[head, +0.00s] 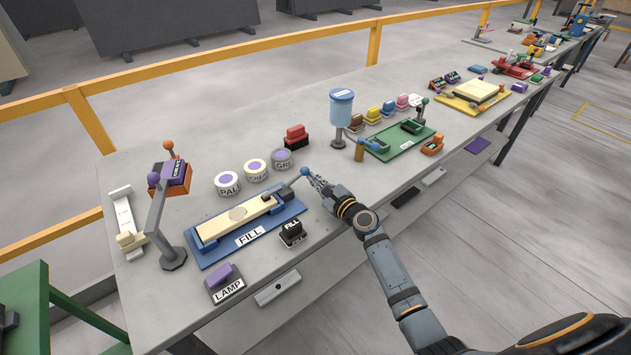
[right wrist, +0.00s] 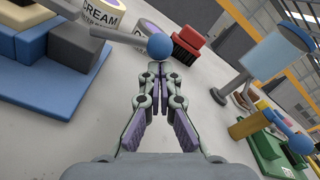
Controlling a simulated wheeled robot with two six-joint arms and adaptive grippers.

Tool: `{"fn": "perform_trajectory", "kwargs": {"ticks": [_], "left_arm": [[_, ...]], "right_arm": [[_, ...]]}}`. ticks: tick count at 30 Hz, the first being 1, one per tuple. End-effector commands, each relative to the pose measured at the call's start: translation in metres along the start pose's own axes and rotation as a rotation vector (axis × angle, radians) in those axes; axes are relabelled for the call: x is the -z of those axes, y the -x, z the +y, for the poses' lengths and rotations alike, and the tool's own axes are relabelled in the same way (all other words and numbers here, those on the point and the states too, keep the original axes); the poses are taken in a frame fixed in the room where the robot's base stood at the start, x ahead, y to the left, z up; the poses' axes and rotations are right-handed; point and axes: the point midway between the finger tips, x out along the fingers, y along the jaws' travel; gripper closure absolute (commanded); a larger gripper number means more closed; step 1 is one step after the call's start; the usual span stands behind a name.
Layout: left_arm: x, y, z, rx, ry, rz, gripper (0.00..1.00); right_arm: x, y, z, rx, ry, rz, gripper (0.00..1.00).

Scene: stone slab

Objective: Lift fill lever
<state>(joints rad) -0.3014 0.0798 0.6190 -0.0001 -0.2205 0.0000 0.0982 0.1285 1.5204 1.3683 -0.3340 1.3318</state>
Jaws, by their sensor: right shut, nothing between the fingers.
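The fill lever is a grey bar (head: 289,183) with a blue ball knob (head: 305,172), at the right end of the blue fill station (head: 203,257) with its FILL label. The lever slopes up toward the knob. My right gripper (head: 314,178) is at the knob's right side, fingers shut and empty. In the right wrist view, the blue knob (right wrist: 159,46) shows just beyond the closed fingertips (right wrist: 159,70), with the lever bar (right wrist: 115,34) running left. I cannot tell whether the fingertips touch the knob. My left gripper is not in view.
A black FILL-labelled block (head: 292,233) stands just in front of the station. A blue dispenser (head: 341,108) and a green station (head: 385,155) are to the right. A lamp stand (head: 158,212) is at left.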

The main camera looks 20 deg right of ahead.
Motion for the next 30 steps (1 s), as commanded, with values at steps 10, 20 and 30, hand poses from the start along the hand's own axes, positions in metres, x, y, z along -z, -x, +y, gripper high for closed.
{"fn": "perform_trajectory", "kwargs": {"ticks": [10,20,30], "left_arm": [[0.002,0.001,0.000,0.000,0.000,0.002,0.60],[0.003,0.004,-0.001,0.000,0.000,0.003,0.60],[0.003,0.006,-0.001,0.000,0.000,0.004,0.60]], "right_arm": [[-0.005,0.000,-0.002,0.005,0.056,-0.001,1.00],[-0.018,0.001,-0.008,0.017,0.226,-0.002,1.00],[-0.043,0.003,-0.010,0.041,0.546,-0.001,1.00]]}}
